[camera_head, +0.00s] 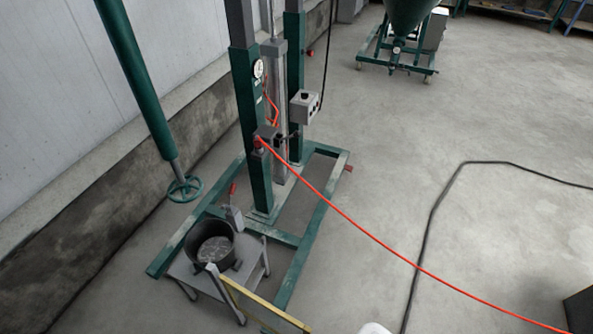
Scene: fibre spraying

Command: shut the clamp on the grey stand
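The grey stand (250,268) is a low table with legs at the lower left, inside the green base frame. A dark round pot (211,258) with pale grey contents sits on it. Behind the pot, at the stand's back edge, a small grey clamp (236,218) has a red-tipped handle (232,188) pointing up. It is too small to tell for sure whether the clamp is open. My gripper is not in view.
A green press column (250,120) rises behind the stand, with a grey control box (304,106). An orange hose (400,255) and a black cable (437,205) cross the floor. A yellow bar (265,304) is in front. The right floor is mostly clear.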

